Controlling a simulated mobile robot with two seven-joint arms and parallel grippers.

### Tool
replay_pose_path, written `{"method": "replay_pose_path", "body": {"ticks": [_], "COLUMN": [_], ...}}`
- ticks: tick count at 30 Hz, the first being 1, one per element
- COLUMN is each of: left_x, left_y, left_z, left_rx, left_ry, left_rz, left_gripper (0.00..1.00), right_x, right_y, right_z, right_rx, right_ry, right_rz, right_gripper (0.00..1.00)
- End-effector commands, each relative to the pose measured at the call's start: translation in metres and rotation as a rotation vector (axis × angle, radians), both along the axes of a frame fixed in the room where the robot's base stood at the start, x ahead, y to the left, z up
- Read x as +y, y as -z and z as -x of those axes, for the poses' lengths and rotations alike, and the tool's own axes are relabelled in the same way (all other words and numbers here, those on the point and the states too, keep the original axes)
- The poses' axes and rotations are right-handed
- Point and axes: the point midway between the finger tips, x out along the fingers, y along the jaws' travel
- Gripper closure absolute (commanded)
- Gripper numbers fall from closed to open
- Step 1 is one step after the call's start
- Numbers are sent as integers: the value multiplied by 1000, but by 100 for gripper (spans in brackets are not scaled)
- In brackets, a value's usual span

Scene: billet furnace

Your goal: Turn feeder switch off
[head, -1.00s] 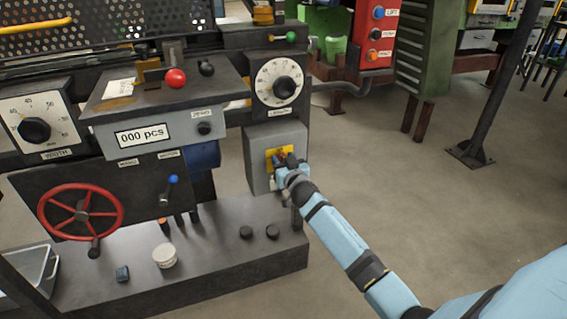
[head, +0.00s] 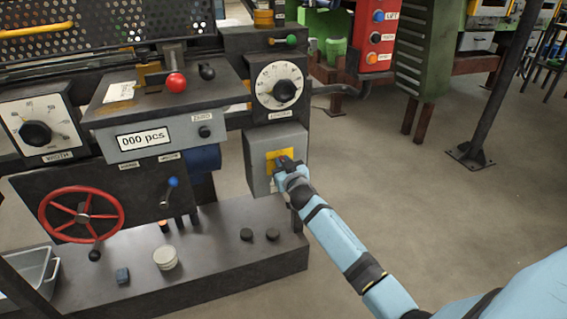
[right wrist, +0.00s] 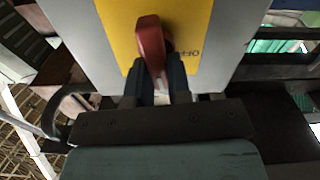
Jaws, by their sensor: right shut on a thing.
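The feeder switch is a grey box (head: 262,142) with a yellow plate (head: 273,161) and a red handle, low on the right side of the machine. In the right wrist view the yellow plate (right wrist: 195,20) fills the top middle, and the red handle (right wrist: 150,40) stands out from it. My right gripper (head: 284,165) is at the plate. In the right wrist view its dark fingers (right wrist: 162,78) are shut on the lower end of the red handle. My left gripper is not in view.
A red handwheel (head: 82,214) and a blue-knobbed lever (head: 172,183) are to the left. The machine's dark base (head: 215,255) juts out below. The floor to the right is mostly clear.

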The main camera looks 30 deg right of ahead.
Motion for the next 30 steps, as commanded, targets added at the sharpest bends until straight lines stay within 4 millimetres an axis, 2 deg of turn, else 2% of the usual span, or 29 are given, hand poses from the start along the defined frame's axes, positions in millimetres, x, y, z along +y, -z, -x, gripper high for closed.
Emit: {"method": "replay_pose_path", "body": {"ticks": [21,30], "left_x": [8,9], "left_y": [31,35], "left_z": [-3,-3], "left_rx": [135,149], "left_ry": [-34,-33], "left_rz": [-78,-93], "left_gripper": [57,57], "right_x": [10,12], "right_y": [4,8], "right_z": [-2,-3], "right_rx": [155,221], "right_ry": [-1,0], "right_rz": [639,917], "right_gripper": [100,100]}}
